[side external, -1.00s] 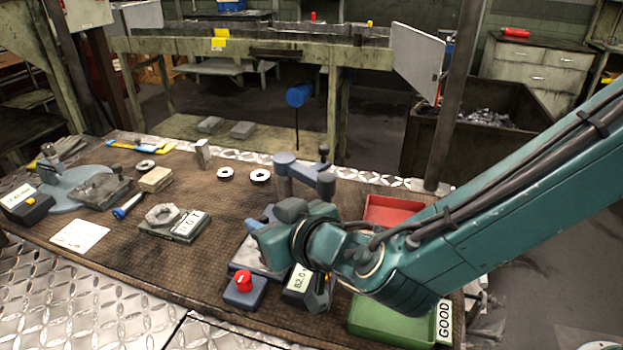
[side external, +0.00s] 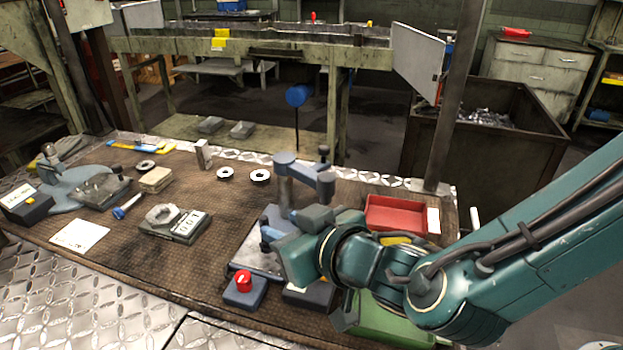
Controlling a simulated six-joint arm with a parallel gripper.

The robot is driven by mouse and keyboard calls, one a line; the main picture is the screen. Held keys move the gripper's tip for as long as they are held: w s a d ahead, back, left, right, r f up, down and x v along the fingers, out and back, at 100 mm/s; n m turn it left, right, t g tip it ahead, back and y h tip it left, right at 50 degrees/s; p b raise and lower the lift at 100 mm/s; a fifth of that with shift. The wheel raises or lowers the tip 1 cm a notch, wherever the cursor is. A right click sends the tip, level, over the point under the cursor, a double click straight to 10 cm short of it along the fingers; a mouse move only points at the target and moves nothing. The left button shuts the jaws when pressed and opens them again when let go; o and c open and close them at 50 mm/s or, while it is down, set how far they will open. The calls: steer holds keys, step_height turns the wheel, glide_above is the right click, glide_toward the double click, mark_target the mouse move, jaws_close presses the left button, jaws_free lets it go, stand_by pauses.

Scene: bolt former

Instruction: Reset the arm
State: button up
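My gripper (side external: 345,319) hangs at the end of my teal arm, which reaches in from the right. It is above the right front of the bench, over the near left edge of the green tray (side external: 395,328). Only a grey part of it shows below the wrist; the rest is hidden by my wrist, so I cannot tell whether it is open or holds anything. The blue-grey bench fixture (side external: 302,173) with its swing arm stands behind and left of my wrist. My wrist hides part of its base.
A box with a red button (side external: 243,283) stands at the bench front, beside a partly hidden display box (side external: 308,296). A red tray (side external: 395,214) lies behind my wrist. A scale (side external: 172,225) bearing a nut (side external: 161,214) is left.

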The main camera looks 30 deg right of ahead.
steer(key=w+d+r, duration=0.2)
steer(key=d+r, duration=0.4)
steer(key=r, duration=0.2)
steer(key=s+d+r+m+g+h, duration=0.2)
steer(key=s+d+g, duration=0.1)
steer(key=d, duration=1.1)
steer(key=s+d+f+g, duration=0.1)
steer(key=s+d+g, duration=0.1)
steer(key=s+d, duration=0.5)
steer(key=s+d+f+g, duration=0.1)
steer(key=s+d, duration=0.6)
steer(key=s, duration=0.7)
steer(key=shift+f+g+h, duration=0.3)
steer(key=shift+f+g, duration=0.1)
steer(key=shift+g, duration=0.5)
steer(key=shift+w+r, duration=0.1)
steer(key=shift+c, duration=0.4)
